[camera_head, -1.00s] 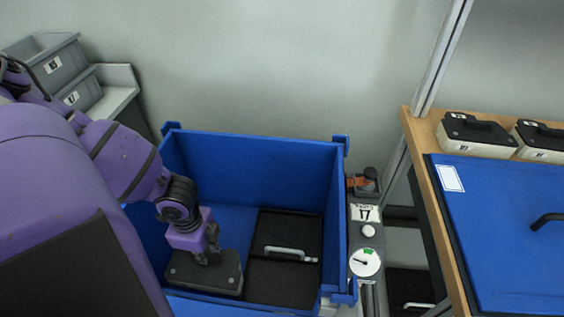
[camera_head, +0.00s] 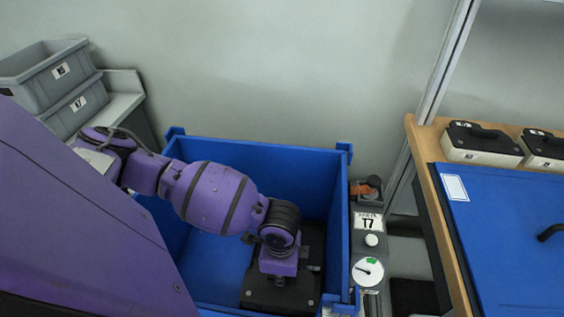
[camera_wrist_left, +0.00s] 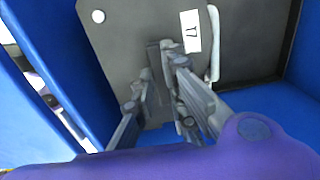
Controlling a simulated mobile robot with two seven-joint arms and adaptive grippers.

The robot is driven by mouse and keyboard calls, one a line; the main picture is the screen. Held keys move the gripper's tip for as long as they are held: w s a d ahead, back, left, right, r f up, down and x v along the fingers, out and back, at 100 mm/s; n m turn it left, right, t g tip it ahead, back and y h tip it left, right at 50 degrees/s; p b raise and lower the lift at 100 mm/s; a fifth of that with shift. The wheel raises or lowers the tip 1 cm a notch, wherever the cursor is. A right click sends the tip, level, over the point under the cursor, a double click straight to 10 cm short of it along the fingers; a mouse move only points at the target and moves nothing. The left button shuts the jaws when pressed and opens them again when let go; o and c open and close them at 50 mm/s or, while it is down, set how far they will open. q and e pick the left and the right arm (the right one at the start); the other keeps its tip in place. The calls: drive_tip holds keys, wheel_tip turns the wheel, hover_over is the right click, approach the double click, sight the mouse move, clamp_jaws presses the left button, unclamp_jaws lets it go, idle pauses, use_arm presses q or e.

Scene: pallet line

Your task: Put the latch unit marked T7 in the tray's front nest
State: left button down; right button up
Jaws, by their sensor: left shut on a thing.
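My left gripper (camera_head: 280,268) is low inside the blue crate (camera_head: 255,155), at its right front. It is shut on a dark, flat latch unit (camera_head: 262,296). In the left wrist view the fingers (camera_wrist_left: 162,85) close on the middle of this unit (camera_wrist_left: 125,40), whose white label (camera_wrist_left: 190,32) appears to read T7. A darker panel (camera_head: 312,240) lies behind it in the crate; a light handle (camera_wrist_left: 213,50) shows beside the unit. The arm and unit hide the front nest, and I cannot tell whether the unit is seated. My right gripper is not in view.
A control post with a T7 sign (camera_head: 367,222) and a dial (camera_head: 367,271) stands right of the crate. Grey bins (camera_head: 45,75) are at the left. A bench holds a blue panel (camera_head: 510,230) and black-topped units (camera_head: 482,145). The crate's left floor (camera_head: 215,262) is clear.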

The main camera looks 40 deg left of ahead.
use_arm(q)
wheel_tip(320, 180, down, 2)
drive_tip(key=shift+s+f, duration=0.1)
wheel_tip(320, 180, down, 3)
drive_tip(key=shift+d+f+b, duration=0.15)
drive_tip(key=shift+f+b, duration=0.05)
drive_tip(key=shift+b, duration=0.1)
drive_tip(key=c, duration=1.8)
unclamp_jaws()
drive_tip(key=shift+f, duration=0.1)
drive_tip(key=shift+o, duration=0.2)
